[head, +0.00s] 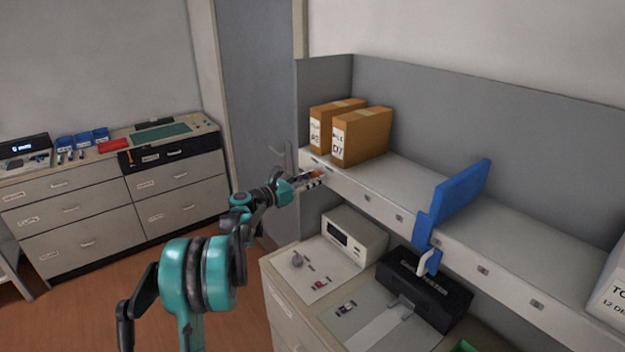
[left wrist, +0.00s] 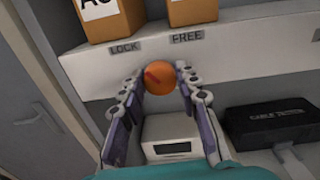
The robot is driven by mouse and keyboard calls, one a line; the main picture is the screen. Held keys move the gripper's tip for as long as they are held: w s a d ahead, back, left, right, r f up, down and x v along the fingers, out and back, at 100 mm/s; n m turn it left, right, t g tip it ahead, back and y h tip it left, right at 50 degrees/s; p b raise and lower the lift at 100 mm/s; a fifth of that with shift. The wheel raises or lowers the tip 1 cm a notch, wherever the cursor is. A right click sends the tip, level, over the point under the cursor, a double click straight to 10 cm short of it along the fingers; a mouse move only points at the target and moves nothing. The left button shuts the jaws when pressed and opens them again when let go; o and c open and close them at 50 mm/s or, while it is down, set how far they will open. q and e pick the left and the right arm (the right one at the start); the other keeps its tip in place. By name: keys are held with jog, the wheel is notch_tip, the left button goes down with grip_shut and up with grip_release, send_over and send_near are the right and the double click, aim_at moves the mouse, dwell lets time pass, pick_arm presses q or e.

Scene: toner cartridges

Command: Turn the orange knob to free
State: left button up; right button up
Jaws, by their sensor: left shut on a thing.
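The orange knob (left wrist: 159,77) sits on the pale front edge of the shelf, below the LOCK label (left wrist: 124,48) and the FREE label (left wrist: 187,37). A red mark on its face slants up and left, toward the LOCK side. My left gripper (head: 310,180) reaches the shelf's left end in the head view. In the left wrist view its fingers are on either side of the knob, shut on it. In the head view the fingers cover most of the knob. My right gripper is not in view.
Two cardboard boxes (head: 362,138) stand on the shelf (head: 418,186) above the knob. Below are a white device (head: 355,240) and a black case (head: 424,287). A blue panel (head: 462,192) rises at the shelf's middle. Drawer cabinets (head: 80,215) stand left, with open floor between.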

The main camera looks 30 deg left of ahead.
pick_arm(q)
jog(key=shift+f+m+h+b, duration=0.15)
jog(key=shift+m+b, duration=0.35)
jog(key=shift+m, duration=3.7)
jog(key=shift+r+m+h+b, duration=0.1)
jog(key=shift+m+h+b, duration=0.3)
jog(key=shift+m, duration=3.8)
jog(key=o, duration=1.2)
jog(key=shift+c, duration=0.2)
jog(key=v, duration=1.2)
jog(key=shift+d, duration=0.2)
